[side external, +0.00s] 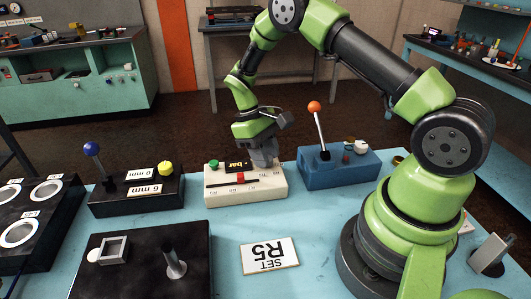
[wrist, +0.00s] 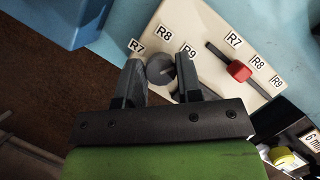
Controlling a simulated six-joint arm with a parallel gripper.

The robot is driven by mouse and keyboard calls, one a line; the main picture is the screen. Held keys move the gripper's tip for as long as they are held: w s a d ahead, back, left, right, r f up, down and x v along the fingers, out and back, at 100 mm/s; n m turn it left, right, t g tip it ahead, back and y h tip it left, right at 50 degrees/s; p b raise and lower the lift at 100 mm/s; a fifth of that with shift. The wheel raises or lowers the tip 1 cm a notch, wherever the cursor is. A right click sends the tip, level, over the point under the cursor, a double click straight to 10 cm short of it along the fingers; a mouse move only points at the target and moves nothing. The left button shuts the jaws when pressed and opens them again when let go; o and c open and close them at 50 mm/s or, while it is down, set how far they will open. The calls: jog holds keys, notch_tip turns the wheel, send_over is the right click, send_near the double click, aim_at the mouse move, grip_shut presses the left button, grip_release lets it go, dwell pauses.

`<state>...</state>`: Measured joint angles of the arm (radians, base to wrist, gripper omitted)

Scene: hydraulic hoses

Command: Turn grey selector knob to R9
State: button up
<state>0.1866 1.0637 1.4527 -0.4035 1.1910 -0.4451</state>
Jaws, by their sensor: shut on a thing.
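The grey selector knob (wrist: 160,69) stands on the cream panel (wrist: 212,62), with labels R7, R8 and R9 around it. My gripper (wrist: 161,72) has one finger on each side of the knob and is shut on it. Which label the knob points to cannot be made out. In the side view my gripper (side external: 265,155) comes down at the back right of the cream panel (side external: 245,192), and its fingers mostly hide the knob.
The panel also has a red slider (side external: 240,180), a green button (side external: 214,164) and a "bar" display (side external: 238,165). A blue box (side external: 345,172) with an orange-tipped lever is close on the right. A black box (side external: 130,198) is left. A card (side external: 270,254) reads SET R5.

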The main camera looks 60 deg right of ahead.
jog(key=o, duration=0.9)
jog(key=shift+o, duration=0.2)
jog(key=v, duration=1)
jog(key=shift+r, duration=0.1)
notch_tip(320, 180, up, 8)
jog(key=t, duration=0.3)
send_over(254, 169)
jog(key=s+a+r+m+t, duration=0.1)
jog(key=s+a+r+t, duration=0.2)
jog(key=s+r, duration=0.3)
jog(key=s+a+r+m+t+y, duration=0.1)
jog(key=s+a+t, duration=0.1)
jog(key=s, duration=0.4)
jog(key=s+a+r+m+t+y, duration=0.1)
jog(key=s+a+t, duration=0.1)
jog(key=s, duration=0.3)
jog(key=shift+s+r+m+t, duration=0.3)
jog(key=shift+s+m+t, duration=0.1)
jog(key=shift+t, duration=0.5)
